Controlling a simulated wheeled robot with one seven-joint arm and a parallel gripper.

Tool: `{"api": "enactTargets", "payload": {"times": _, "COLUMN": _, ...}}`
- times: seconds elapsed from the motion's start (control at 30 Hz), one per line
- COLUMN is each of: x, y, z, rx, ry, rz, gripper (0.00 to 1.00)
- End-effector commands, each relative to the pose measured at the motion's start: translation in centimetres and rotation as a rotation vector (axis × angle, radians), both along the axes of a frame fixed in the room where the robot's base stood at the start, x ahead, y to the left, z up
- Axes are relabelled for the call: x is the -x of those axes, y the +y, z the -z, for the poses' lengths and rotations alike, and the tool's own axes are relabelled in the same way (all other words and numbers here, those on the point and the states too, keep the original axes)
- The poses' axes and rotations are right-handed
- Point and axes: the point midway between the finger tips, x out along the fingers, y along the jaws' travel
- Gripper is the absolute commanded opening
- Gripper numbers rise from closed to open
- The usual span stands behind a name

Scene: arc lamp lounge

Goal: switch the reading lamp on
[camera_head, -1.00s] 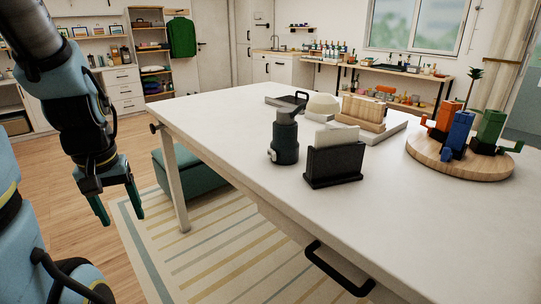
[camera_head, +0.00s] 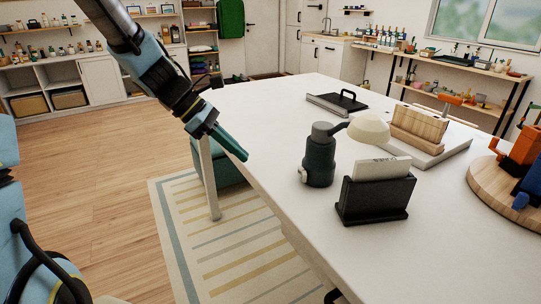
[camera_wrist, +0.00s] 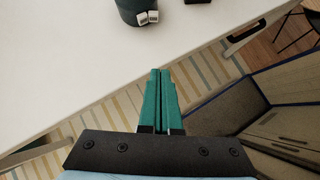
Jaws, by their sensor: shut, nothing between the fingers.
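The reading lamp (camera_head: 320,160) stands on the white table, with a dark green cylindrical base, a grey top and a short arm to a cream shade (camera_head: 368,130). A small pale switch (camera_head: 303,174) sits low on the left side of its base.
A black holder (camera_head: 375,200) with a pale card stands right in front of the lamp. A round wooden board (camera_head: 490,190) is at right. The table's left edge is clear.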

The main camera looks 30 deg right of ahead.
Motion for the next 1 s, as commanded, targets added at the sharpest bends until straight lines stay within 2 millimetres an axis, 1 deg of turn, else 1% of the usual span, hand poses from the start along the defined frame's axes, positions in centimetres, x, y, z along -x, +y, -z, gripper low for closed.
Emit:
{"api": "enactTargets", "payload": {"times": 0.03, "x": 0.2, "y": -0.9, "z": -0.5, "rx": 0.012, "ry": 0.031, "rz": -0.017, "gripper": 0.00}}
{"api": "enactTargets", "payload": {"times": 0.13, "x": 0.4, "y": -1.7, "z": -0.9, "rx": 0.022, "ry": 0.065, "rz": -0.035, "gripper": 0.00}}
{"api": "enactTargets", "payload": {"times": 0.43, "x": 0.4, "y": -1.7, "z": -0.9, "rx": 0.021, "ry": 0.066, "rz": -0.038, "gripper": 0.00}}
{"api": "enactTargets", "payload": {"times": 0.53, "x": 0.6, "y": -2.0, "z": -0.6, "rx": 0.021, "ry": 0.066, "rz": -0.037, "gripper": 0.00}}
{"api": "enactTargets", "payload": {"times": 0.67, "x": 1.2, "y": -2.9, "z": 0.5, "rx": 0.020, "ry": 0.067, "rz": -0.036, "gripper": 0.00}}
{"api": "enactTargets", "payload": {"times": 1.0, "x": 4.0, "y": -6.9, "z": 5.4, "rx": 0.020, "ry": 0.070, "rz": -0.035, "gripper": 0.00}}
